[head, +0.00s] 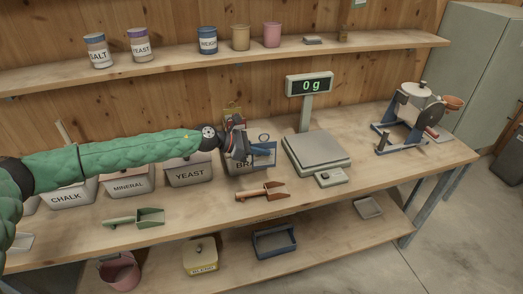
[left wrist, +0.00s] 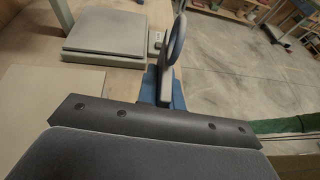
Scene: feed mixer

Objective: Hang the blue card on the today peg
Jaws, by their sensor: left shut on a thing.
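My left gripper (head: 242,147) is in front of the bin lettered BRA, above the bench. The gripper hides part of the card. A small yellow-green thing (head: 232,112) shows at the wall just behind the gripper, partly covered. I cannot make out the today peg. My right gripper is not in view.
The scale (head: 317,152) reading 0 g stands right of the card. Labelled bins (head: 190,173) line the back. A shelf (head: 185,58) with jars runs above. A mill (head: 410,110) stands far right.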

